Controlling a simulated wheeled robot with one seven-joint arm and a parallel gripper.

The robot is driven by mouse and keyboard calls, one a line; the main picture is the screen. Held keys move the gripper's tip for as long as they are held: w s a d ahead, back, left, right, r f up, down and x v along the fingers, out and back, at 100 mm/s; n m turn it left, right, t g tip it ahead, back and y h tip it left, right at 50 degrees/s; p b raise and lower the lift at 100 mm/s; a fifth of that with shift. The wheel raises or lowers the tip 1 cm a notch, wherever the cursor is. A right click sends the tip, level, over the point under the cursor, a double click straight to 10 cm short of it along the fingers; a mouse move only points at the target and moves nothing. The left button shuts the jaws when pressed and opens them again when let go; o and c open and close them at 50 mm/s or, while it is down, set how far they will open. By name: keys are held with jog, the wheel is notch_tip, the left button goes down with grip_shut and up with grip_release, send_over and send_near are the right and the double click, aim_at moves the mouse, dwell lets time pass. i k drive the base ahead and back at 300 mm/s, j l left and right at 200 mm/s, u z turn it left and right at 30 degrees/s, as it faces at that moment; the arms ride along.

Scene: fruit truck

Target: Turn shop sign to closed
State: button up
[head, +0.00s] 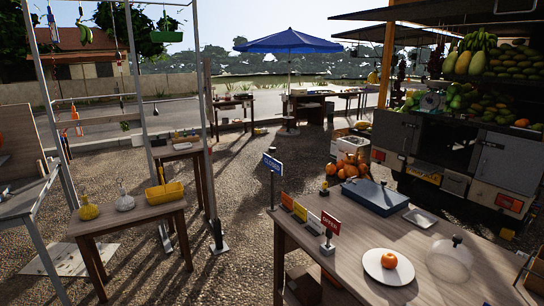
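A small red sign (331,222) with white lettering, which seems to read "OPEN", stands at the left front part of the wooden table (350,255). A blue sign (272,164) with white lettering, perhaps "CLOSED", is on a thin post at the table's back left corner. The lettering on both is too small to read surely. I cannot tell which of the two is the shop sign. My gripper is not in view.
The table also bears a plate (370,267) with an orange fruit, a glass dome (450,262), a blue case (376,197) and small coloured cards (300,211). A side table (130,222) stands left. Gravel between the tables is mostly open. A fruit truck (425,150) stands behind right.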

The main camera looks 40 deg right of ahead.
aim_at(275, 165)
jog(key=i+z, duration=0.1)
jog(key=i, duration=0.45)
jog(key=i+j, duration=0.15)
jog(key=i, duration=0.4)
jog(key=i+j+z, duration=0.15)
jog(key=i, duration=0.4)
